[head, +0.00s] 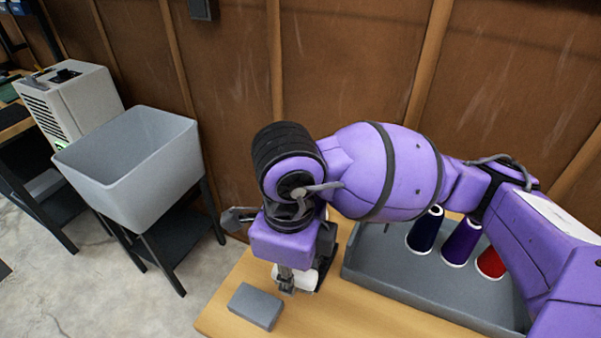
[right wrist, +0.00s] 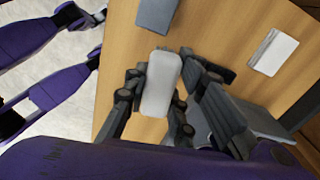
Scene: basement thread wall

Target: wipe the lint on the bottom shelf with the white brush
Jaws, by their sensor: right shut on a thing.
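My right gripper (head: 287,285) is low over the wooden table at its near left part, pointing down. It is shut on the white brush (right wrist: 161,84), a pale rounded block between its fingers in the right wrist view. In the head view the brush (head: 307,280) is partly hidden by the gripper and arm. I cannot tell whether it touches the table. Purple arm parts with dark ends, seemingly of my left arm, show at the left of the right wrist view; its jaws are unclear. I see no lint and cannot make out the bottom shelf.
A grey block (head: 256,305) lies on the table (head: 330,318) close to the gripper. A grey tray (head: 400,268) holds navy, purple and red thread spools (head: 460,243). A flat white item (right wrist: 273,52) lies on the wood. A grey bin (head: 130,165) stands at left.

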